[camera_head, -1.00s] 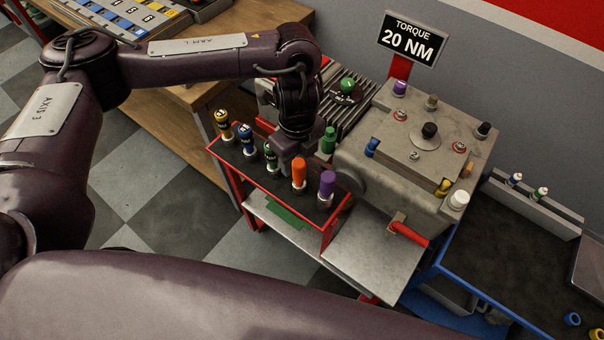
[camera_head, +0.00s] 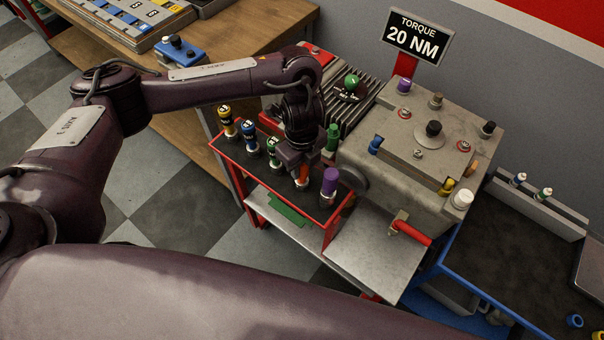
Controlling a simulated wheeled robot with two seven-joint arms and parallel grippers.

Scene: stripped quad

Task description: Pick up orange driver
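The orange driver (camera_head: 303,175) stands upright in the red-edged rack, between the green-marked driver and the purple driver (camera_head: 330,181). My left gripper (camera_head: 299,165) points down over it and hides its upper part. Only a narrow strip of orange shows below and between the fingers. The fingers are small and dark here, so I cannot tell whether they touch the handle. My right gripper is not in view.
The red-edged rack (camera_head: 290,201) also holds yellow (camera_head: 227,122), blue (camera_head: 249,135) and green-marked (camera_head: 273,150) drivers. A grey machine housing (camera_head: 365,170) stands close on the right, with a green bottle-like item (camera_head: 332,137) by it. A torque sign (camera_head: 417,40) reads 20 NM.

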